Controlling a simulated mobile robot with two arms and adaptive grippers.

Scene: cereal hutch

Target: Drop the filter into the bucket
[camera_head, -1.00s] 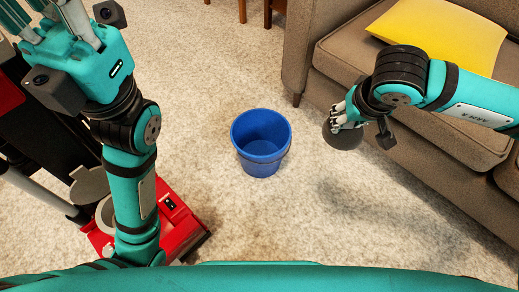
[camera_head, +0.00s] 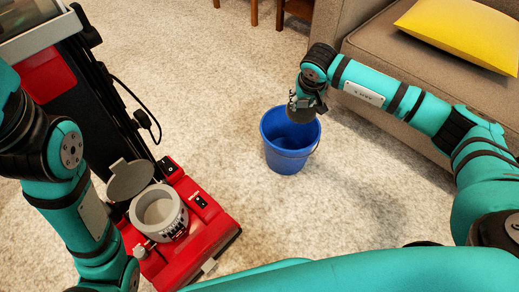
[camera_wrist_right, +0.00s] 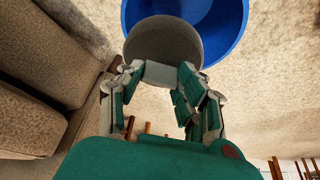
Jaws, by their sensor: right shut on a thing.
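The blue bucket (camera_head: 287,154) stands upright on the carpet, right of centre in the head view; it also shows at the top of the wrist view (camera_wrist_right: 228,22). My right gripper (camera_head: 305,101) is shut on the filter (camera_wrist_right: 163,42), a dark grey round piece, and holds it at the bucket's mouth. In the head view the filter (camera_head: 301,115) overlaps the far part of the opening. In the wrist view it covers part of the bucket's rim. The exact height above the rim is hard to tell. My left gripper is out of view.
A red and black carpet cleaner (camera_head: 203,245) with an open grey lidded canister (camera_head: 158,213) stands at the left. A brown sofa (camera_head: 400,65) with a yellow cushion (camera_head: 462,33) is at the upper right. Carpet between the cleaner and bucket is clear.

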